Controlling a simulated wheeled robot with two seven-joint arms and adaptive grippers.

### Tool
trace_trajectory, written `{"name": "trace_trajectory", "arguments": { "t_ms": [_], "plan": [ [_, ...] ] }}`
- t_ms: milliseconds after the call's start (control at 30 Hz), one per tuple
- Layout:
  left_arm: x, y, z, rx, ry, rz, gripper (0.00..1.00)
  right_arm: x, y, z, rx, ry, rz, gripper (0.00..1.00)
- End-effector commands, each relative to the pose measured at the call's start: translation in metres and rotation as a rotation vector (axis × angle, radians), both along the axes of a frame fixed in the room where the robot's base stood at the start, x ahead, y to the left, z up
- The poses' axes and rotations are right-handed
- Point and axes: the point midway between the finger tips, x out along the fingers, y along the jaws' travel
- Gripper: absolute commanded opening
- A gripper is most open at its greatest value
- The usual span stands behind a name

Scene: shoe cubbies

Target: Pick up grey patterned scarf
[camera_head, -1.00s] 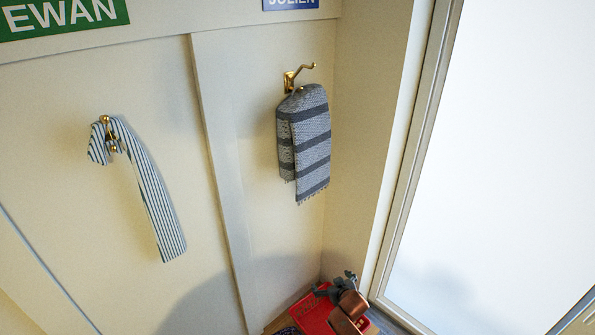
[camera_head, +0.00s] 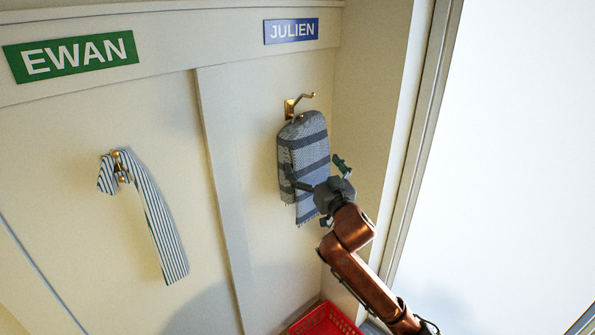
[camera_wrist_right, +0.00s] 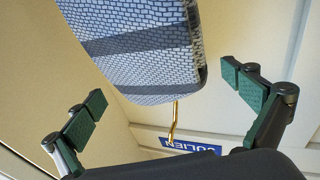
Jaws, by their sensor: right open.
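The grey patterned scarf (camera_head: 302,152) has dark stripes and hangs from a brass hook (camera_head: 297,104) under the JULIEN sign. My right gripper (camera_head: 316,176) is open and empty in front of the scarf's lower half, hiding part of its right edge. In the right wrist view the scarf (camera_wrist_right: 150,50) lies above and between the two spread green fingertips, and neither finger visibly touches it. The right gripper (camera_wrist_right: 165,103) shows both fingers wide apart there. My left gripper is in neither view.
A white and blue striped scarf (camera_head: 160,220) hangs on another hook under the green EWAN sign (camera_head: 70,56). A vertical divider (camera_head: 222,190) separates the two bays. A side wall (camera_head: 365,110) stands close to the right. A red basket (camera_head: 327,322) is below.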

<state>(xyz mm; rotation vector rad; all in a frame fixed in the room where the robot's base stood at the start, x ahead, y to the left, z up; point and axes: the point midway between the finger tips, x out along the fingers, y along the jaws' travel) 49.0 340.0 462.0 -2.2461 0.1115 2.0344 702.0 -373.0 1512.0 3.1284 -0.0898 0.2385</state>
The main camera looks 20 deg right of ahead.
Motion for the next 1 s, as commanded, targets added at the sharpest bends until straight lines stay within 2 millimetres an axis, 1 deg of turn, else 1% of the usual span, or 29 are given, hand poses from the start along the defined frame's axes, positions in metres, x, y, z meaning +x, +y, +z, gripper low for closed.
{"name": "trace_trajectory", "arguments": {
  "t_ms": [33,167,333,400,500,767,1000],
  "plan": [
    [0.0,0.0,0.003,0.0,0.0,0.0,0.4,0.006,-0.001,0.002,0.0,0.002,-0.001,1.0],
    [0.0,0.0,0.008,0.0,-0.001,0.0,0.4,0.019,-0.001,0.005,-0.001,0.002,0.0,1.0],
    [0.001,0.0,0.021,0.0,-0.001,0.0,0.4,0.044,-0.004,0.01,-0.001,0.003,-0.001,1.0],
    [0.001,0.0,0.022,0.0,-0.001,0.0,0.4,0.053,-0.004,0.011,-0.001,0.003,0.0,1.0],
    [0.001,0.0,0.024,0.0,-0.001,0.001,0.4,0.061,-0.005,0.01,-0.001,0.003,0.0,1.0],
    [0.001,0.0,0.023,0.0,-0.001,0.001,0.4,0.063,-0.005,0.009,-0.001,0.003,0.001,1.0],
    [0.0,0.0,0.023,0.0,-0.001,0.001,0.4,0.062,-0.005,0.009,-0.001,0.003,0.001,0.83]
  ]
}}
